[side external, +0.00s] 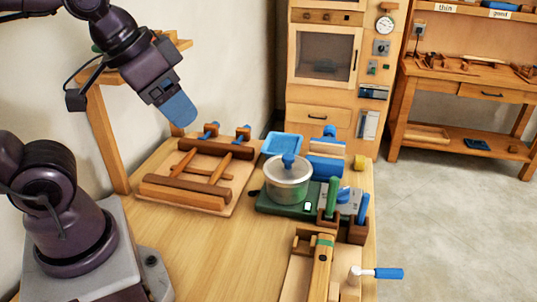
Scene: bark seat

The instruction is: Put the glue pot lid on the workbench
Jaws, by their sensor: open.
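The glue pot (287,187) is a round, pale metal pot standing on a dark green base on the workbench (235,245). The glue pot lid (288,164) sits on top of the pot and has a blue knob. My gripper (179,109) shows blue fingers at the upper left. It is open and empty, above and behind the wooden frame, well apart from the lid. The gap between the fingers is hard to see from this side.
A wooden clamp frame (188,192) with blue handles lies left of the pot. A blue tray (283,144) and blue blocks (327,145) stand behind it. Upright green-handled (332,195) and blue-handled tools stand at its right. The front left bench top is clear.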

